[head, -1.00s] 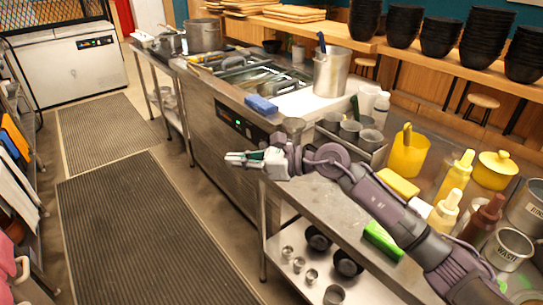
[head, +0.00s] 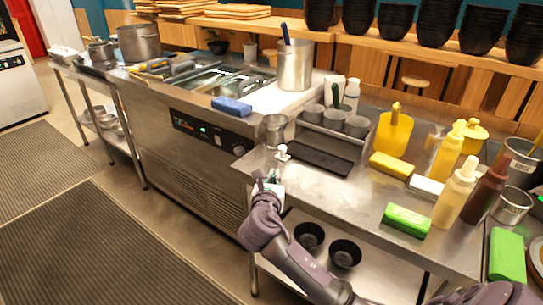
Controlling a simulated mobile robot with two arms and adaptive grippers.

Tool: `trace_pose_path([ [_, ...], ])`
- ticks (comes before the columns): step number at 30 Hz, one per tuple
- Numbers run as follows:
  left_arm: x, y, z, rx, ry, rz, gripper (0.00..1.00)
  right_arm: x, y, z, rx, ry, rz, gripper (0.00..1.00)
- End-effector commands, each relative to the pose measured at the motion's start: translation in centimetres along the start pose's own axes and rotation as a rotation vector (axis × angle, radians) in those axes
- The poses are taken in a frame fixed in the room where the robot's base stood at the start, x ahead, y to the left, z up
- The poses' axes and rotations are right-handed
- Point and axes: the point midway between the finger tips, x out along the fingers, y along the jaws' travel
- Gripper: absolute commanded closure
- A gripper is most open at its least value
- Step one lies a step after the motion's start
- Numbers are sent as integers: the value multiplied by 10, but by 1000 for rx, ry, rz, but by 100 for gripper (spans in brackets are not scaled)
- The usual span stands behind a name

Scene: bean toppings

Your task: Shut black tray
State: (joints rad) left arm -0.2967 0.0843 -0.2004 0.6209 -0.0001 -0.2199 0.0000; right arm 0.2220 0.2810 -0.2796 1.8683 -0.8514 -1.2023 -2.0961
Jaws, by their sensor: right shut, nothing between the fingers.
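A flat black rectangular tray (head: 318,158) lies on the steel counter, in front of a metal rack with small cups. I cannot tell whether it has a lid or any open part. My right gripper (head: 271,176) is at the front edge of the counter, left of and nearer than the black tray, and apart from it. It is shut and holds nothing. Its wrist hides part of the counter's front edge. My left gripper is not in view.
A metal cup (head: 274,130) stands at the counter's left corner. Yellow sponge (head: 391,165), green block (head: 407,220) and squeeze bottles (head: 454,191) stand to the right. A blue sponge (head: 231,107) lies on the fryer unit. The counter's front middle is clear.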

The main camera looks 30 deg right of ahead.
Motion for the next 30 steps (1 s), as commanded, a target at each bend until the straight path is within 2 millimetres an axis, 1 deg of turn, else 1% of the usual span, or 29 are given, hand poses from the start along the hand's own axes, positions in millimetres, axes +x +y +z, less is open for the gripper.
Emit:
trace_pose_path([
  [5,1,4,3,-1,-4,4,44,24,-1,1,-1,-1,-4,100],
  [9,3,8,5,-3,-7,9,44,54,0,1,0,-1,-3,100],
  [15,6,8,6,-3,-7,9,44,96,0,1,0,-3,-3,100],
  [18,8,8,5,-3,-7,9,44,113,0,1,0,-3,-2,100],
  [21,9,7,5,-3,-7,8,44,126,0,2,1,-3,-1,100],
  [24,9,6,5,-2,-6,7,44,133,0,1,1,-3,-1,100],
  [30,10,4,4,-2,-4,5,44,138,0,2,2,-4,1,100],
])
